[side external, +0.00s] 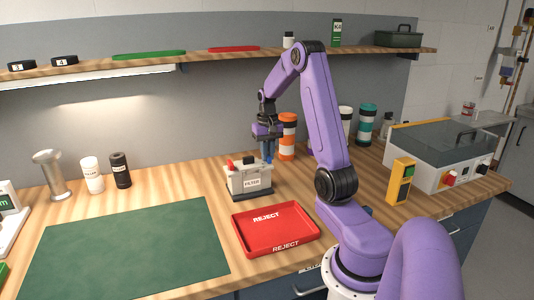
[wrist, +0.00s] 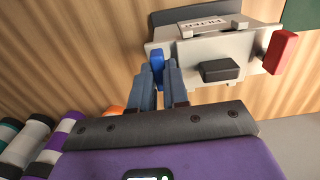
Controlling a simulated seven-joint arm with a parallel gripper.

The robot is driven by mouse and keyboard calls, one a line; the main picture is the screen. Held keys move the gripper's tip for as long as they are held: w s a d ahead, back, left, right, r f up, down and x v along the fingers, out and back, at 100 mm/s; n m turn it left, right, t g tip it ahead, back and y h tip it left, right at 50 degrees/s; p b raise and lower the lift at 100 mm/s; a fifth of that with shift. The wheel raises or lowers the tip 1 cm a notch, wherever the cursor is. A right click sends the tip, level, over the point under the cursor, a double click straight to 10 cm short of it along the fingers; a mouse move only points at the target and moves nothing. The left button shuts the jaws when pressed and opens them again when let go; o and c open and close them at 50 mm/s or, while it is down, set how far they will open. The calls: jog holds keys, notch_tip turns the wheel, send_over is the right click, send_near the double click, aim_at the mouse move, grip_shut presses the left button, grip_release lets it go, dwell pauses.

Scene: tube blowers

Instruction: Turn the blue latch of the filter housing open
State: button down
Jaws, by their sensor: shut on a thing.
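The filter housing (side external: 250,181) is a light grey box with a "FILTER" label, standing on the wooden bench. It also shows in the wrist view (wrist: 215,45). A red latch (wrist: 282,50) sticks out at one end of it, and a black knob or latch (wrist: 219,70) is in the middle. The blue latch (wrist: 157,66) is at the other end, between the fingertips of my gripper (wrist: 158,72). My gripper is shut on the blue latch. In the side view my gripper (side external: 269,155) points down at the right end of the housing; the fingers hide most of the latch there.
A red reject tray (side external: 278,249) lies in front of the housing. A green mat (side external: 128,252) covers the bench to the left. An orange-banded cylinder (side external: 287,143) stands close behind my gripper. A yellow box (side external: 399,181) and a grey lidded machine (side external: 440,150) are to the right.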

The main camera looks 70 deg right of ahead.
jog(key=shift+r, duration=0.1)
jog(key=c, duration=1.1)
grip_release()
notch_tip(320, 180, up, 17)
jog(key=shift+r, duration=0.2)
